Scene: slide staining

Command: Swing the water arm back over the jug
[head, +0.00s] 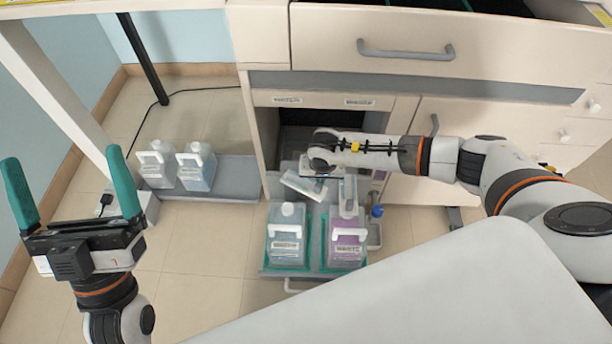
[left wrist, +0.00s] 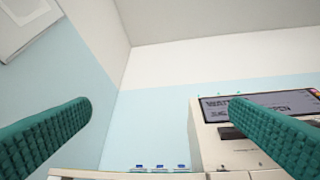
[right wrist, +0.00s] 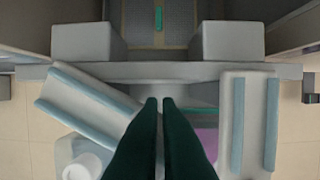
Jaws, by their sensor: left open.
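The clear-blue jug (head: 287,240) stands upright on the left of the pulled-out tray, its white cap (right wrist: 82,170) uncovered. The pale water arm (head: 303,187) above it lies slanted, angled across toward the middle. It also shows in the right wrist view (right wrist: 85,105). My right gripper (right wrist: 160,103) points down between this arm and the straight one on the right. Its fingers are together, close beside the slanted arm's inner end; contact is unclear. In the head view my wrist hides those fingers. My left gripper (head: 72,190) is open and empty, away at the left.
A second arm (head: 348,194) lies straight over the purple jug (head: 346,243). Two spare jugs (head: 196,165) stand on a grey floor tray at the left. A blue-capped bottle (head: 376,212) is beside the tray. A lit display (left wrist: 262,106) shows at the right of the left wrist view.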

